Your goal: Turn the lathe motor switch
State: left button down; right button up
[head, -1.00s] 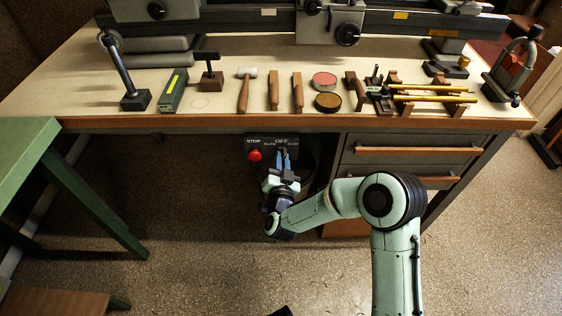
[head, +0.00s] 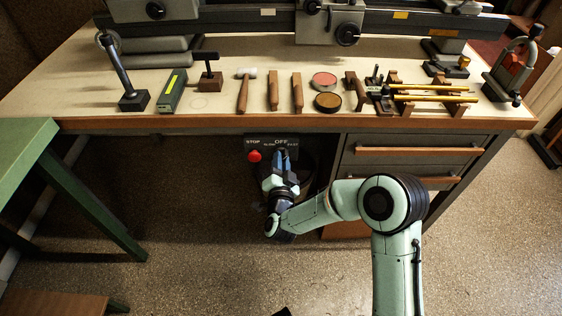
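The lathe motor switch panel (head: 264,141) is a dark plate under the front edge of the bench, lettered STOP, SLOW, OFF and FAST. A red stop button (head: 254,156) sits on its left part. My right gripper (head: 281,156) is at the right part of the panel, just below the OFF label. Its fingers cover the switch knob, so its position is hidden. The fingers look close together there, but whether they hold the knob cannot be seen. My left gripper is not in view.
The bench edge (head: 200,123) overhangs just above the panel. Drawers (head: 408,150) stand to the right. A green table (head: 28,150) stands at the left. Hand tools, including a mallet (head: 243,95), lie on the bench top. The floor below is mostly clear.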

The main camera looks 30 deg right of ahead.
jog(key=shift+o, duration=1.2)
pick_arm(q)
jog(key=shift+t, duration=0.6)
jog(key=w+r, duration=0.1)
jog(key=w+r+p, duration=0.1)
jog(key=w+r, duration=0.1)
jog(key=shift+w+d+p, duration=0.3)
jog(key=shift+p, duration=0.1)
pick_arm(e)
jog(key=v, duration=1.3)
jog(key=shift+s, duration=0.2)
